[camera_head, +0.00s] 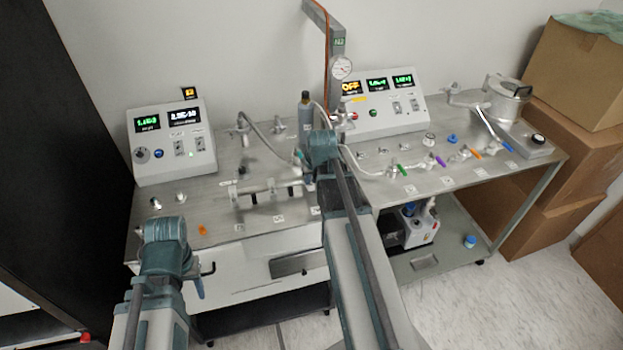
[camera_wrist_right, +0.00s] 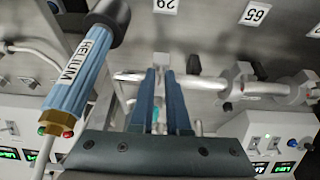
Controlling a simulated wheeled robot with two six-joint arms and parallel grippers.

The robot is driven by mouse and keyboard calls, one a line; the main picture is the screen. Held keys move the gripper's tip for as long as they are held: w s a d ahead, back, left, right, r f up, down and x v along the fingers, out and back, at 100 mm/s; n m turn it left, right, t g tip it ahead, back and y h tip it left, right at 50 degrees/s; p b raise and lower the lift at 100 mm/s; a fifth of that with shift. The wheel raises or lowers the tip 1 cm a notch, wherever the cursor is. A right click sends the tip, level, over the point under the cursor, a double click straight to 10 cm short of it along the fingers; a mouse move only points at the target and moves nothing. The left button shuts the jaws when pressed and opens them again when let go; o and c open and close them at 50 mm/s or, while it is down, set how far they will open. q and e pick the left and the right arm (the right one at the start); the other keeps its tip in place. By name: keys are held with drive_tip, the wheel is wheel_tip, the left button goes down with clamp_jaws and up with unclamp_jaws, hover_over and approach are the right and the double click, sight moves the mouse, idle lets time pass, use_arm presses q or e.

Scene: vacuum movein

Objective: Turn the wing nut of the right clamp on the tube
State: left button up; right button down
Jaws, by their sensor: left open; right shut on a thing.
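The tube (camera_head: 265,190) is a short metal pipe lying left to right above the steel bench top. It also crosses the right wrist view (camera_wrist_right: 235,86), where labels are upside down. A left clamp (camera_head: 236,195) sits at its left end. The right clamp (camera_wrist_right: 162,62) shows between my right fingers in the wrist view; my wrist largely hides that end in the head view. My right gripper (camera_wrist_right: 162,72) is shut on the wing nut of this clamp, which the fingers mostly cover. My left gripper (camera_head: 203,284) is open, away from the tube near the bench's front left.
Control boxes with displays stand at the back left (camera_head: 176,142) and back right (camera_head: 380,103). Several valves and a metal chamber (camera_head: 507,98) occupy the right side. Cardboard boxes (camera_head: 570,75) stand beyond the bench.

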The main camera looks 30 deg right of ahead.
drive_tip(key=shift+w+a+m+g+h, duration=0.1)
drive_tip(key=shift+m+g+h, duration=0.3)
drive_tip(key=shift+m, duration=1.05)
drive_tip(key=shift+a+m+g+h, duration=0.1)
drive_tip(key=shift+m+h, duration=0.5)
drive_tip(key=shift+m, duration=0.85)
drive_tip(key=c, duration=0.9)
unclamp_jaws()
drive_tip(key=shift+r, duration=0.15)
drive_tip(key=p+v, duration=1.2)
drive_tip(key=v, duration=0.1)
drive_tip(key=shift+a+r+p, duration=0.15)
drive_tip(key=shift+a+p, duration=0.1)
drive_tip(key=shift+p, duration=0.15)
